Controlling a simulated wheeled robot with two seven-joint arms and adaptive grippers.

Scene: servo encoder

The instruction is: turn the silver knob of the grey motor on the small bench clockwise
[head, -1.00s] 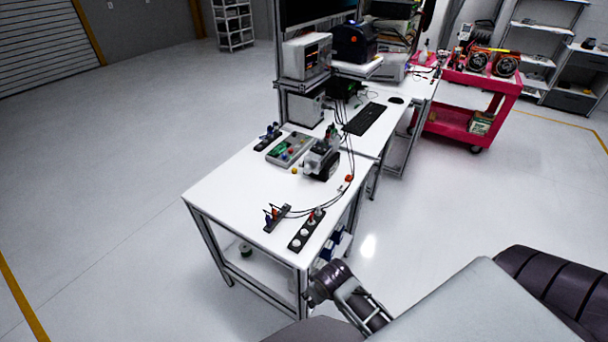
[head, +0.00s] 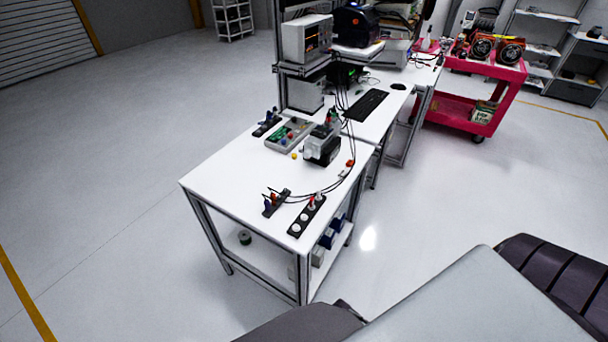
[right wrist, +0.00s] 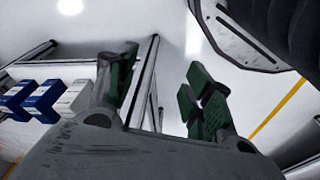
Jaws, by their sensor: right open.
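The grey motor (head: 322,151) with dark sides stands on the small white bench (head: 232,180), towards its back right. Its silver knob is too small to make out surely in the head view. My right gripper (right wrist: 158,78) shows in the right wrist view, with its green-padded fingers apart and nothing between them. It is out of the head view, and the wrist view shows bench legs, boxes and floor around it, not the motor. My left gripper is in neither view.
A grey parts tray (head: 288,134), a power strip (head: 306,216) and a small dark rack (head: 276,202) sit on the bench. Black cables run along its right side. Blue boxes (right wrist: 40,101) are on the lower shelf. A pink cart (head: 480,95) stands back right.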

